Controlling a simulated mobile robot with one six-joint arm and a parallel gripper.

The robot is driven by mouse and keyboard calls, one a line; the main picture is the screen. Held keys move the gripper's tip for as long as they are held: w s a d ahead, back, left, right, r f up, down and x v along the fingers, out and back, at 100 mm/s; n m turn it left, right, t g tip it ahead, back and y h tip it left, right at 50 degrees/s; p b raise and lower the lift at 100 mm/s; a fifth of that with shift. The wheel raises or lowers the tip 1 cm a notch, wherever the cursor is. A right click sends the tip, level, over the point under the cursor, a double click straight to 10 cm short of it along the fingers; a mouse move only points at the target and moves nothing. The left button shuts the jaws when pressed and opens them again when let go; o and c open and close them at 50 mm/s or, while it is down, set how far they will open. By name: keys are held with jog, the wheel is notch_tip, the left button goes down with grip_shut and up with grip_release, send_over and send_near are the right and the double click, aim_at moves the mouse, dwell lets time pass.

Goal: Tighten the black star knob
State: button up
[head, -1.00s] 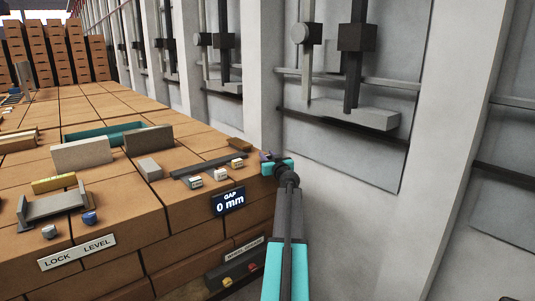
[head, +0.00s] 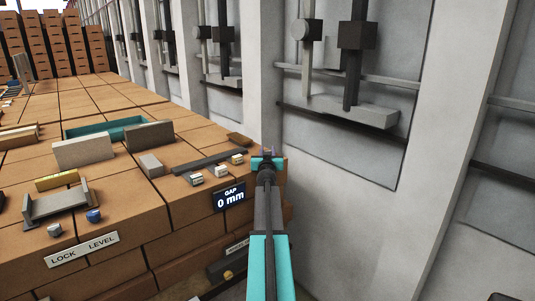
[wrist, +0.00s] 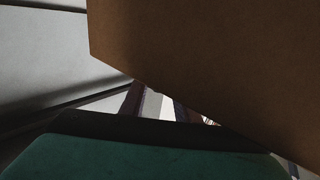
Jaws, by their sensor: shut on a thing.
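My gripper (head: 267,154) is at the right end of the brick-topped bench in the head view. Its teal jaws are shut on a small dark thing, mostly hidden between them. This fits the black star knob, but I cannot make out its star shape. In the wrist view, the teal and black gripper body (wrist: 150,158) fills the bottom and a brown block face (wrist: 220,60) covers the upper right. No knob shows clearly there.
A dark flat bar (head: 208,161) and small labelled blocks (head: 219,171) lie left of my gripper. Grey upright plates (head: 84,151) and a teal tray (head: 104,128) stand farther left. A pale wall (head: 340,140) with rails rises close on the right.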

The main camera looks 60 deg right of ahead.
jog(key=shift+d+m+g+h+b, duration=0.1)
jog(key=shift+m+g+h+b, duration=0.8)
jog(key=shift+b, duration=0.95)
jog(key=shift+s+g, duration=0.1)
jog(key=shift+g, duration=0.3)
jog(key=o, duration=1.1)
jog(key=shift+c, duration=0.2)
jog(key=shift+a, duration=0.25)
jog(key=shift+s+a+b, duration=0.15)
jog(key=shift+a+b, duration=0.2)
jog(key=shift+a, duration=0.05)
jog(key=b+v, duration=0.3)
jog(key=v, duration=0.9)
jog(key=shift+s+a+r, duration=0.15)
jog(key=shift+s+a, duration=0.1)
